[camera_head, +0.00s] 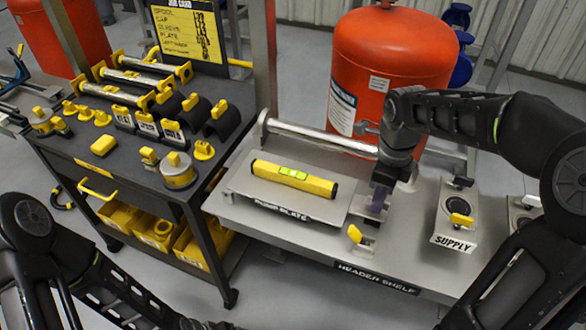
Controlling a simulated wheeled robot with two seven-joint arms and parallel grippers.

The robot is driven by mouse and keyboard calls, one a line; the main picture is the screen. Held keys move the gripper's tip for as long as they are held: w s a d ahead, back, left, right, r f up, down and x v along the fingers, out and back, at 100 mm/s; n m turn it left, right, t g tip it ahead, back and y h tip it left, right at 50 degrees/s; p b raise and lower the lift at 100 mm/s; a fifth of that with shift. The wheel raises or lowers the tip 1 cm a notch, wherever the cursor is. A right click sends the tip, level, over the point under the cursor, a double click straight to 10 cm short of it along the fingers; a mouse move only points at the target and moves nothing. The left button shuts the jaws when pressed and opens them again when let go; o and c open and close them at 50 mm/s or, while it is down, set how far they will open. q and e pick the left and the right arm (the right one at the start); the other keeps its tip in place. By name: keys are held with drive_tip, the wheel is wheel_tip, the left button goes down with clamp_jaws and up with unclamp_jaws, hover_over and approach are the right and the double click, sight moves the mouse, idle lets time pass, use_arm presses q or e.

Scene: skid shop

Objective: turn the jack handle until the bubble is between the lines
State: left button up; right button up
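A yellow spirit level (265,168) lies on the grey pump plate (240,188). Its green vial (293,173) faces up; the bubble is too small to place against the lines. A small yellow handle (355,234) stands on a bracket at the plate's front right corner; I take it for the jack handle. My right gripper (378,203) points down at the plate's right end, just behind and above this handle. They look close but apart, and its finger gap does not show clearly. My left arm is at the lower left, with its gripper out of view.
The header shelf (310,255) carries the plate, a supply valve (460,220) with a yellow handle at the right, and a metal bar behind. A red tank (390,50) stands at the back. A cart (125,165) with several fittings is at the left.

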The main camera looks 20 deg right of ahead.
drive_tip(key=shift+r+p, duration=1.75)
drive_tip(key=shift+r, duration=1.05)
drive_tip(key=n, duration=0.2)
drive_tip(key=shift+r+n+p, duration=0.3)
drive_tip(key=shift+r+p, duration=0.05)
drive_tip(key=shift+p, duration=0.05)
drive_tip(key=shift+n, duration=0.6)
